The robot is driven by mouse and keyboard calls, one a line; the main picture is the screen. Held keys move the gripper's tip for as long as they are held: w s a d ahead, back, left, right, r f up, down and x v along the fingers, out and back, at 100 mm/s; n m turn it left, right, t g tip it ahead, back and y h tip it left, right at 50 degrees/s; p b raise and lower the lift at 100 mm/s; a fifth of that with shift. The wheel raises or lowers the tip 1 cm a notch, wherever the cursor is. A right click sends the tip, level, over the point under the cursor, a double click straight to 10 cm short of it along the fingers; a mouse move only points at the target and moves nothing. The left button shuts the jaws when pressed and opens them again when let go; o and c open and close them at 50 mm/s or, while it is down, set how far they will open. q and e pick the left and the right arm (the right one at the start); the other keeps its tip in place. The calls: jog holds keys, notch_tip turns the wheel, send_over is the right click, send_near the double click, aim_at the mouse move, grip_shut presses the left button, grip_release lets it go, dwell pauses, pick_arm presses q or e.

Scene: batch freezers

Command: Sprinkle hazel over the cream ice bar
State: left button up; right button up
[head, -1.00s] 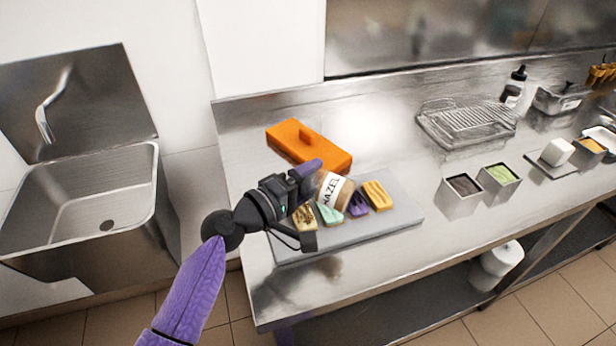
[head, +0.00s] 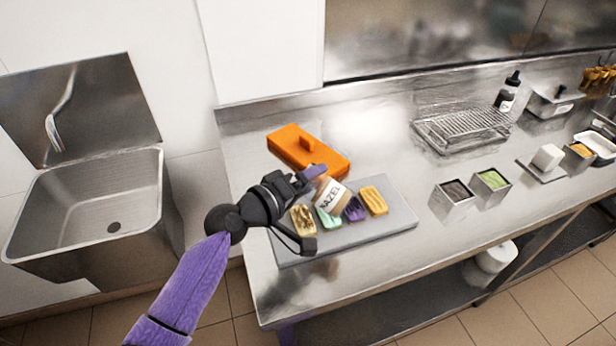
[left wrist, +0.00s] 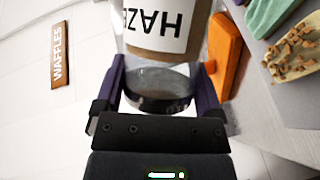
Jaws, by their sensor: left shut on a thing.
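My left gripper (head: 312,184) is shut on the hazel jar (head: 331,192), which has a white label and is held tilted above the grey board. In the left wrist view the jar (left wrist: 160,38) sits between both fingers (left wrist: 161,85), its label upside down. A pale cream bar (head: 303,220) with brown pieces on top lies at the board's left; it also shows in the left wrist view (left wrist: 296,52). Beside it are a mint bar (head: 326,219), partly hidden by the jar, a purple bar (head: 354,209) and a yellow bar (head: 374,200). My right gripper is not visible.
The grey board (head: 399,207) rests on the steel counter. An orange lid-like block (head: 326,164) lies behind it. To the right are a wire rack (head: 462,128), a dark-filled tub (head: 453,194) and a green-filled tub (head: 492,184). A sink (head: 90,212) stands at left.

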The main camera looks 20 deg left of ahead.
pick_arm(q)
jog(key=shift+r+m+y+p, duration=0.4)
jog(key=shift+r+m+p, duration=0.45)
jog(key=shift+p, duration=0.5)
jog(key=shift+f, duration=0.1)
jog(key=r+m+p, duration=0.1)
jog(key=p, duration=0.2)
jog(key=shift+r+g+y, duration=0.15)
jog(key=shift+g+y, duration=0.15)
jog(key=shift+y, duration=0.1)
jog(key=r+m+y+p, duration=0.1)
jog(key=m+p, duration=0.1)
jog(key=p, duration=0.1)
jog(key=shift+r, duration=0.1)
jog(key=shift+r+p, duration=0.1)
jog(key=shift+p, duration=0.45)
jog(key=shift+m, duration=0.25)
